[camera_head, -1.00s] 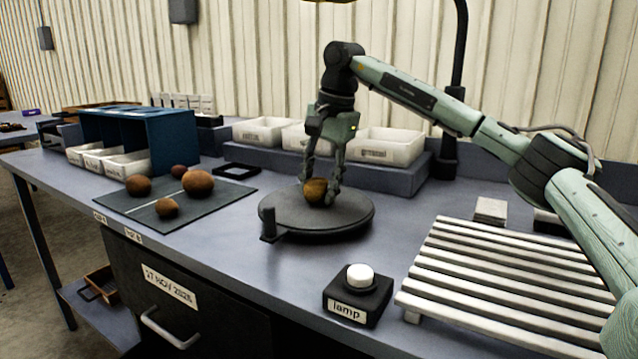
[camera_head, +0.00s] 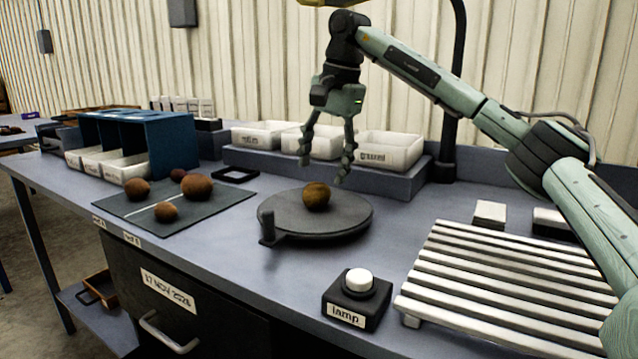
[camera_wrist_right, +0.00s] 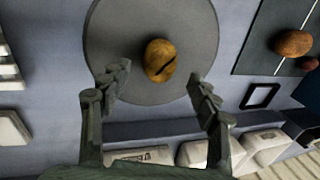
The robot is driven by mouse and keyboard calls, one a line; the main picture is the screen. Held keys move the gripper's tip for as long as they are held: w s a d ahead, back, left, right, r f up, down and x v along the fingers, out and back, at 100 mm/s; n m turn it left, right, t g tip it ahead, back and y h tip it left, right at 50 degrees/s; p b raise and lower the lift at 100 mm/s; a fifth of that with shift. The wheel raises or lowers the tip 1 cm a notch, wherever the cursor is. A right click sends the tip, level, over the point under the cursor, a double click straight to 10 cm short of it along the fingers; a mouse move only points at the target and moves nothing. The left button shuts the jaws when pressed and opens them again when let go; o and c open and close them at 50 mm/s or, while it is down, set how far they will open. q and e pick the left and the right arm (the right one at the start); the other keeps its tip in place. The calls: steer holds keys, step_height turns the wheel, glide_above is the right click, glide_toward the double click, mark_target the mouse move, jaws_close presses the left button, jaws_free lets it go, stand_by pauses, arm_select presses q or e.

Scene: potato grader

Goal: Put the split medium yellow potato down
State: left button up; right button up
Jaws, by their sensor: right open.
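The split medium yellow potato (camera_head: 317,196) rests on the round dark turntable (camera_head: 340,216) in the head view. In the right wrist view the potato (camera_wrist_right: 160,60) shows a dark split across its yellow-brown skin, and the turntable (camera_wrist_right: 115,40) lies under it. My right gripper (camera_head: 325,170) is open and empty, above and slightly behind the potato, apart from it. In the right wrist view its two fingers (camera_wrist_right: 160,85) are spread wide, with the potato between and beyond them. My left gripper is not in view.
Several brown potatoes lie on a dark mat (camera_head: 221,196) to the left. White bins (camera_head: 388,151) stand on a raised shelf behind the turntable. A lamp button box (camera_head: 357,300) and a white slatted rack (camera_head: 500,285) are at the front right. A blue divided box (camera_head: 170,140) stands at the back left.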

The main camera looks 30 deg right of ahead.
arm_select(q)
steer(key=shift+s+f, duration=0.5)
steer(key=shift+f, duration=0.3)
arm_select(e)
steer(key=v, duration=0.6)
steer(key=shift+r, duration=0.4)
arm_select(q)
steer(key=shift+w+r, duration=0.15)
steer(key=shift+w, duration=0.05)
arm_select(e)
steer(key=shift+s+d, duration=0.1)
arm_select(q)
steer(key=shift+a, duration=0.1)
